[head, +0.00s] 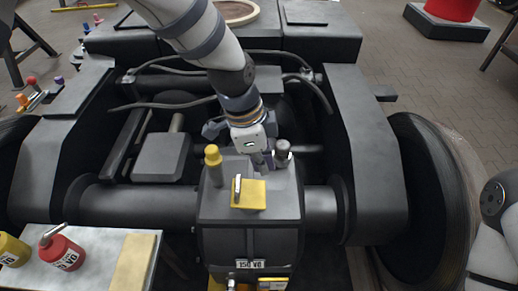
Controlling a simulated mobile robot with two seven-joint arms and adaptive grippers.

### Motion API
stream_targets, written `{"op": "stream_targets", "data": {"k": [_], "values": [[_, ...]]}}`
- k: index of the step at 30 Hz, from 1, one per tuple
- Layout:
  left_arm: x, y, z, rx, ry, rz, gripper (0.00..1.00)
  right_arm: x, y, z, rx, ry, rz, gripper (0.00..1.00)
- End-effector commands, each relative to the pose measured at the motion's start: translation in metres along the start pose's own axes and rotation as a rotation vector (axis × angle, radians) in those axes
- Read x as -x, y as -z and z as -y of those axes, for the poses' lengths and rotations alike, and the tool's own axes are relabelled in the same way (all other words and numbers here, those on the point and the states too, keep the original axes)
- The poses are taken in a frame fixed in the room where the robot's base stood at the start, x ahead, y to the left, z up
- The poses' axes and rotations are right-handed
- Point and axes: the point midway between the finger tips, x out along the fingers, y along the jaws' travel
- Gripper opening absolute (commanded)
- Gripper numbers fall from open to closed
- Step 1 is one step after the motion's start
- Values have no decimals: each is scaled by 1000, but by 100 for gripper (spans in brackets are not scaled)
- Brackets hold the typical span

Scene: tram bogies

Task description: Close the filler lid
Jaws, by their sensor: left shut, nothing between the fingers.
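The dark gearbox housing (250,238) stands in the middle of the bogie. On its top is a yellow square plate (255,195) with a small upright metal piece at its left edge. I take this plate to be the filler lid, but cannot tell for sure whether it is open. A yellow-capped post (212,156) stands to its left, and a grey knob (283,149) behind it to the right. My left gripper (262,166) is shut and empty, pointing down just behind the yellow plate, left of the grey knob. Its fingertips are small and dark. My right gripper is out of view.
A metal-topped table (100,255) at the lower left holds a red oil can (62,252) and a yellow can (10,250). Dark bogie frame beams and wheels flank the gearbox. Hoses (165,105) cross behind it. Paved floor lies beyond.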

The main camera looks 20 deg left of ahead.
Motion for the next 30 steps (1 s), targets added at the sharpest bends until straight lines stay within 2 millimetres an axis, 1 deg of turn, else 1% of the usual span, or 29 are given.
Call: {"op": "stream_targets", "data": {"k": [1,4,6,9,12,15,23,30], "values": [[-15,-1,-1,0,-6,3,0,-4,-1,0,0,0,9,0],[-35,-1,-2,2,-6,2,0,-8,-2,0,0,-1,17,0],[-32,-15,0,5,1,0,0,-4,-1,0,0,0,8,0],[-35,-28,0,3,1,-1,0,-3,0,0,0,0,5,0],[-36,-36,0,2,3,-1,0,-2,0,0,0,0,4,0],[-38,-39,0,0,2,-1,0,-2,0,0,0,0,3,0],[-38,-39,0,1,2,0,0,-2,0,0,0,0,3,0],[-41,-60,0,3,4,-1,0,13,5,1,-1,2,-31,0]]}}
